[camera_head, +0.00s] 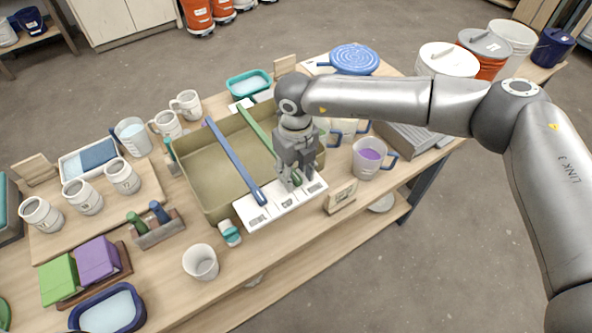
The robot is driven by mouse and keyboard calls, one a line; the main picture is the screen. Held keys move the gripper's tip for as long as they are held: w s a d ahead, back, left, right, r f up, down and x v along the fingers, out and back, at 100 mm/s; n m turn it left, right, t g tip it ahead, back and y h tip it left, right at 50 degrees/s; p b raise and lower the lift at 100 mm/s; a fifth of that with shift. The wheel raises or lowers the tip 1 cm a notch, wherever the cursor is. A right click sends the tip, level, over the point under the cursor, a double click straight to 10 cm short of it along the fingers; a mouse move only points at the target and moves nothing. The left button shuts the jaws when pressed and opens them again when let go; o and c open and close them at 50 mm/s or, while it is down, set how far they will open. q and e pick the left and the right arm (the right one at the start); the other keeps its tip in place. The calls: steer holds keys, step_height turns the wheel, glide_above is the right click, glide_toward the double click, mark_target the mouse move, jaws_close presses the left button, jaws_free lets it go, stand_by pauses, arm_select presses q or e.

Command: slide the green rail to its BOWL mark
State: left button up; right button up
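The green rail (254,127) lies across the tan basin (188,172), running from the back edge to the front edge. Its near end sits on the white marked strip (259,216) at the front. My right gripper (296,180) points down over that near end, with green showing between its fingers. I cannot tell whether the fingers grip it. The gripper hides part of the rail and strip. The labels on the strip, including BOWL, are too small to read. A blue rail (232,159) lies to the left, roughly parallel. My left gripper is not in view.
A cup of purple glaze (368,160) and a small sign (341,196) stand right of the strip. A white cup (201,262) and a teal-and-white clip (229,233) are at the front left. Several white mugs stand left. A blue round lid (354,58) lies behind my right arm.

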step_height(320, 180, up, 12)
stand_by(0.6)
stand_by(0.4)
